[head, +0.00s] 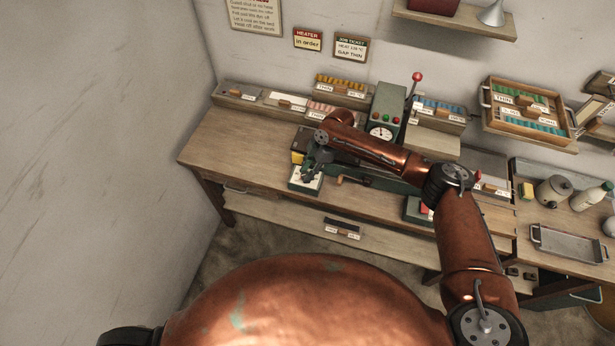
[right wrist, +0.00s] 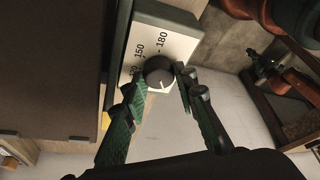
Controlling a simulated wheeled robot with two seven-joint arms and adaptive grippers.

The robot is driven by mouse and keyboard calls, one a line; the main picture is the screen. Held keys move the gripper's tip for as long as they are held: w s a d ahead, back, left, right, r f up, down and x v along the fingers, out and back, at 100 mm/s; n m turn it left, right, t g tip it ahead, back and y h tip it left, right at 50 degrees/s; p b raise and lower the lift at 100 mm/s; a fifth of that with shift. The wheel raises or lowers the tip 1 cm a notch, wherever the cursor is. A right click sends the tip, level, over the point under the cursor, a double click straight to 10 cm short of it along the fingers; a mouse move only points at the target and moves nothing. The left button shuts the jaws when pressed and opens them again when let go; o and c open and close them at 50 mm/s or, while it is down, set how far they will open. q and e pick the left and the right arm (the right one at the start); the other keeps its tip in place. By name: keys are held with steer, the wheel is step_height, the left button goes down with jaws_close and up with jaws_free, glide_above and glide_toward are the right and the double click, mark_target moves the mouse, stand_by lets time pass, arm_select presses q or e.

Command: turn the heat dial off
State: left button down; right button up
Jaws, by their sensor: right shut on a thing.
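The heat dial (right wrist: 158,71) is a dark round knob on a pale panel (right wrist: 181,42) with printed marks; 150 and 180 are readable and another number is partly covered. A short white line on the knob points down and slightly right in the right wrist view, away from 150 and 180. My right gripper (right wrist: 159,80) has its green fingers on either side of the knob, closed on it. In the head view the right gripper (head: 316,166) is over the panel's box (head: 305,181) at the bench's front, and hides the dial. My left gripper is not in view.
A green machine (head: 385,115) with a gauge and a red-knobbed lever stands behind my right arm. Labelled trays (head: 340,85) line the back of the bench (head: 235,140). A metal tray (head: 570,243) and jars are at the right. The bench's left part is clear.

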steer(key=shift+n+g+b, duration=0.4)
steer(key=shift+n+b, duration=0.8)
steer(key=shift+b, duration=0.05)
steer(key=shift+h, duration=0.3)
steer(key=o, duration=1.1)
steer(key=shift+w, duration=0.1)
steer(key=v, duration=1.2)
